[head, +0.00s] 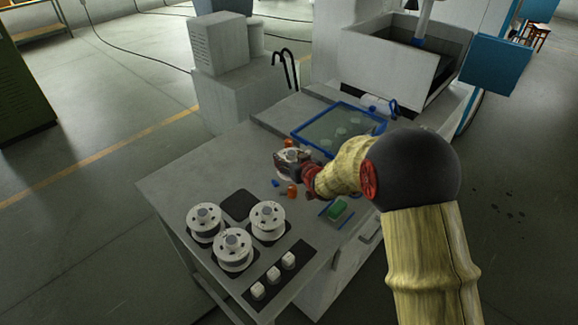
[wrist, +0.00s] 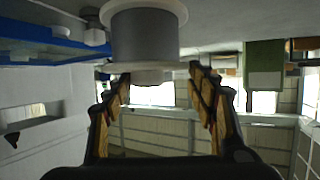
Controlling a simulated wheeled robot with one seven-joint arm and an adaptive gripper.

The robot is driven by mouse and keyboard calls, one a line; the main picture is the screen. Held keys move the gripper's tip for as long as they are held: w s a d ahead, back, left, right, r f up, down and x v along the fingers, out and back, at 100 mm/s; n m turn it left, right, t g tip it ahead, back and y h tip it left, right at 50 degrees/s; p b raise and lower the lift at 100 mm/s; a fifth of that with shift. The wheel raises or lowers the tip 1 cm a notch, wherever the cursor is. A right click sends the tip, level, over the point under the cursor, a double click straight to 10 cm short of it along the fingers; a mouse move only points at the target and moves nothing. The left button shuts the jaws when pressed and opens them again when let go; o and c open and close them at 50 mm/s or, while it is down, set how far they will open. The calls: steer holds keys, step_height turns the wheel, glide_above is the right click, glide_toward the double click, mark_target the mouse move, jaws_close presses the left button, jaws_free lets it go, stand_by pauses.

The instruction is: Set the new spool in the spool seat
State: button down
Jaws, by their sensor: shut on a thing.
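My gripper (head: 289,167) is over the middle of the grey bench, shut on a spool (head: 293,155) with pale flanges. In the wrist view the held spool (wrist: 147,36) shows a grey winding and a pale flange, with its short hub end between the fingertips of my gripper (wrist: 158,78). The spool is partly hidden by my gripper in the head view. Whether it touches anything below cannot be told. I cannot single out the spool seat with certainty.
Three white spools (head: 234,252) stand on the bench (head: 170,180) at front left, beside an empty dark square pad (head: 240,205). Small white blocks (head: 273,275) sit nearby.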

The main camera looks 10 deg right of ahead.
steer(key=shift+w+f+b, duration=0.2)
steer(key=shift+f, duration=0.6)
steer(key=shift+w+f+b, duration=0.15)
steer(key=shift+f, duration=0.6)
steer(key=shift+f, duration=0.2)
steer(key=c, duration=0.7)
jaws_free()
steer(key=shift+s+f, duration=0.1)
steer(key=shift+f, duration=0.1)
steer(key=shift+o, duration=0.2)
